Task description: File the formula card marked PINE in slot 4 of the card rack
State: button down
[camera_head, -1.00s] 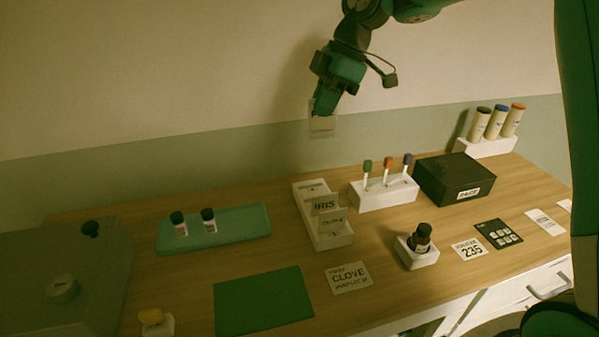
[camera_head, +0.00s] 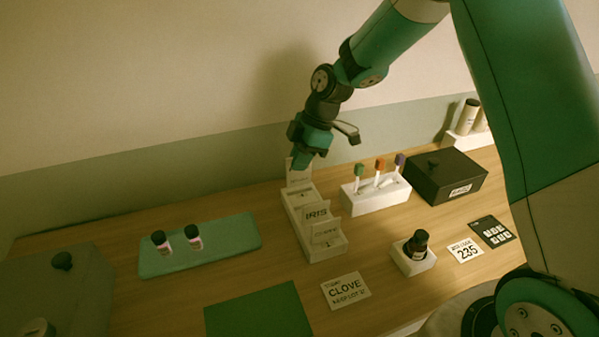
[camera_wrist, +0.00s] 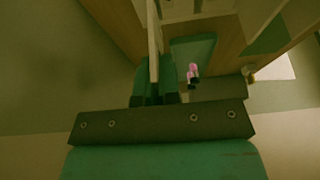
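My gripper (camera_head: 301,162) is above the far end of the white card rack (camera_head: 330,249). It is shut on a pale card (camera_head: 298,176), held upright with its lower edge at or just above the rack's rear part; I cannot tell whether it is in a slot. The writing on this card is too small to read. In the wrist view the card (camera_wrist: 154,40) shows edge-on between the fingers. The IRIS card (camera_head: 316,214) stands in the rack nearer the front, with another card (camera_head: 326,232) before it, its text unclear.
A white holder with three capped sticks (camera_head: 375,198) and a black box (camera_head: 446,176) stand right of the rack. A teal tray (camera_head: 215,257) with two small bottles lies left. A CLOVE card (camera_head: 345,290) and green mat (camera_head: 258,315) lie in front.

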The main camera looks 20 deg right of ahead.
aim_at(300, 177)
jog(key=shift+f+p, duration=0.3)
jog(key=shift+f, duration=2.3)
jog(key=c, duration=1.3)
grip_release()
jog(key=shift+r, duration=0.1)
jog(key=b+v, duration=0.3)
jog(key=v, duration=0.9)
jog(key=s+a+r+m, duration=0.2)
jog(key=s+a+m, duration=0.1)
jog(key=s, duration=0.6)
jog(key=s+a+r+m, duration=0.2)
jog(key=s+a+m, duration=0.1)
jog(key=s, duration=0.7)
jog(key=s+a+r+m, duration=0.2)
jog(key=s+m, duration=0.3)
jog(key=s, duration=0.5)
jog(key=shift+a, duration=0.55)
